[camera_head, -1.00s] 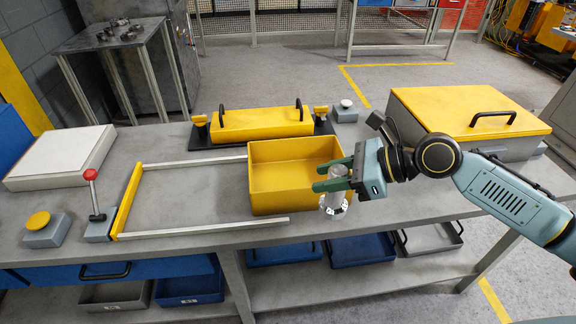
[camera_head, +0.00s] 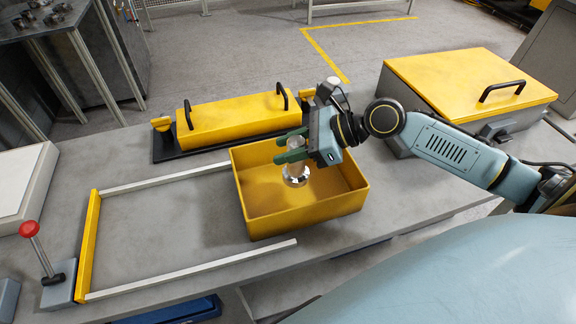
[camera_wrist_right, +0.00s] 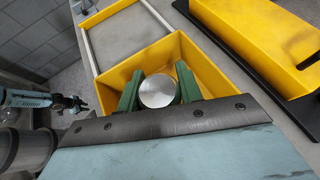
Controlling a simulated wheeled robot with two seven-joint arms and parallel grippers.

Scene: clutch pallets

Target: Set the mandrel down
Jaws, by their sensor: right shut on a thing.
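The mandrel (camera_head: 296,174) is a silver metal piece held upright between the green fingers of my right gripper (camera_head: 291,150). It hangs over the inside of the yellow open bin (camera_head: 349,205). In the right wrist view the mandrel's round top (camera_wrist_right: 157,91) shows between the green fingers (camera_wrist_right: 158,90), with the yellow bin's walls (camera_wrist_right: 190,50) around it. I cannot tell whether its lower end touches the bin floor. My left gripper is not in the head view; a distant arm shows at the left of the wrist view.
A yellow box with black handles (camera_head: 232,118) stands behind the bin. A large yellow-lidded case (camera_head: 450,75) is at the right. A pale-railed frame with a yellow end bar (camera_head: 90,245) lies left, beside a red-knobbed lever (camera_head: 40,250). The bench inside the frame is clear.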

